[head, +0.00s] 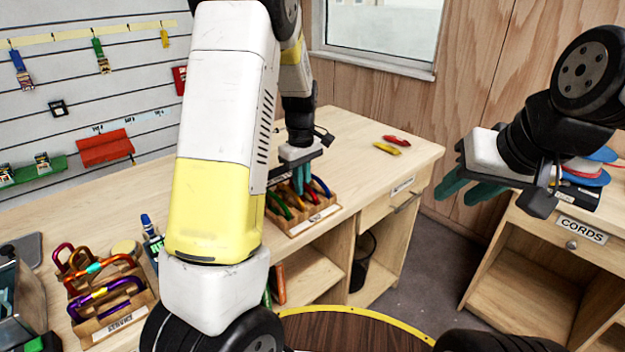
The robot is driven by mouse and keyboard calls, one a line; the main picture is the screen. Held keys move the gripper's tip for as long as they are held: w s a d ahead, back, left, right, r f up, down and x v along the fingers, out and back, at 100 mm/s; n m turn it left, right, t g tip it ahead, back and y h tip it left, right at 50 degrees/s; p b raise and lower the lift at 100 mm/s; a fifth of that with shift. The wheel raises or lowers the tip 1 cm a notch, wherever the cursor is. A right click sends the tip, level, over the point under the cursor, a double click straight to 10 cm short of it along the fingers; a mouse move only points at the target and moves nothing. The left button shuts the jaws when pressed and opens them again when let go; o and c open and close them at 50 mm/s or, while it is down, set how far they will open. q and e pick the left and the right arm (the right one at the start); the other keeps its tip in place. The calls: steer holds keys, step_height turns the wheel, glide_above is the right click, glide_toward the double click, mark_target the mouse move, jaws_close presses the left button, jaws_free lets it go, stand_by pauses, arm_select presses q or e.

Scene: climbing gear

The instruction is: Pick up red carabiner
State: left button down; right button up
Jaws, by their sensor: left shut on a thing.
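My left gripper (302,184) points down into a wooden rack (318,217) on the far bench. Its teal fingers are shut on a carabiner that looks like the red carabiner (312,197); the fingers partly hide it, and it is still within the rack. A green carabiner (279,206) stands to the left in the rack and a blue one (321,186) to the right. My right gripper (468,188) is in the air at the right, its teal fingers apart and empty.
A second rack (117,318) at the lower left holds red, orange and purple carabiners. A red item (397,140) and a yellow item (387,149) lie on the bench beyond my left gripper. A drawer unit labelled CORDS (540,235) stands at the right.

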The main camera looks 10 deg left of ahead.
arm_select(q)
step_height(320, 180, up, 10)
steer(key=shift+r, duration=0.1)
steer(key=c, duration=2.1)
jaws_free()
jaws_close()
